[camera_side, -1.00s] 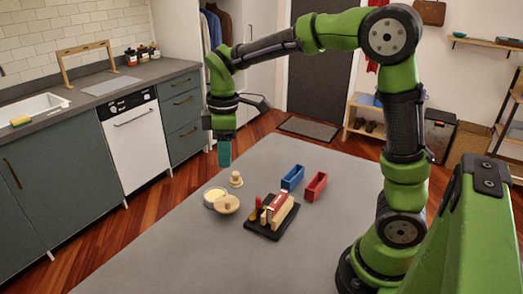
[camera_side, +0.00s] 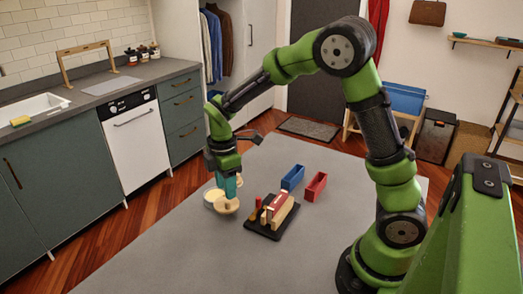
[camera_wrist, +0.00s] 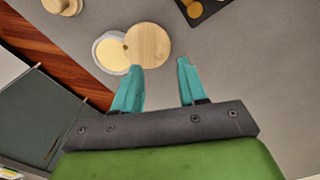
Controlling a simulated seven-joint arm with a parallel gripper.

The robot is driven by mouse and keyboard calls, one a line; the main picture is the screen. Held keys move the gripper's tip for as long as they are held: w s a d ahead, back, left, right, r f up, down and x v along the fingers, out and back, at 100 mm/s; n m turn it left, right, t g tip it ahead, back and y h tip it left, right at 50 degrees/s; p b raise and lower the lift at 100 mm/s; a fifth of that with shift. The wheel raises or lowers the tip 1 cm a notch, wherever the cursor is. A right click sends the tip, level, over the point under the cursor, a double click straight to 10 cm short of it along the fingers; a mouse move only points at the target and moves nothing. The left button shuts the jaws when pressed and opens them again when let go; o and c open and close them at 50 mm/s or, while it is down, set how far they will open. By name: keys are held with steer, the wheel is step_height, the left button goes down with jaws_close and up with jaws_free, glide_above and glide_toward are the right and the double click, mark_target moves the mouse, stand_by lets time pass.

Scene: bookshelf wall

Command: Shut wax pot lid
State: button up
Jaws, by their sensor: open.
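The wax pot (camera_side: 209,196) stands on the grey table in the side view, and its pale yellow wax shows in the wrist view (camera_wrist: 107,54). Its round wooden lid (camera_side: 224,207) is swung off to one side and overlaps only part of the pot's rim; it also shows in the wrist view (camera_wrist: 150,43). My gripper (camera_side: 230,190) points down, low over the lid and pot. In the wrist view its teal fingers (camera_wrist: 158,67) are apart with nothing between them, near the lid's lower edge. I cannot tell whether a finger touches the lid.
A dark tray (camera_side: 257,229) with wooden blocks and a red piece stands right of the pot. A blue box (camera_side: 291,178) and a red box (camera_side: 316,187) stand behind it. A small wooden piece (camera_wrist: 62,5) lies beyond the pot. The front table is clear.

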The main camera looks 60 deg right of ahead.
mark_target(226, 201)
steer(key=shift+f, duration=2.4)
jaws_close()
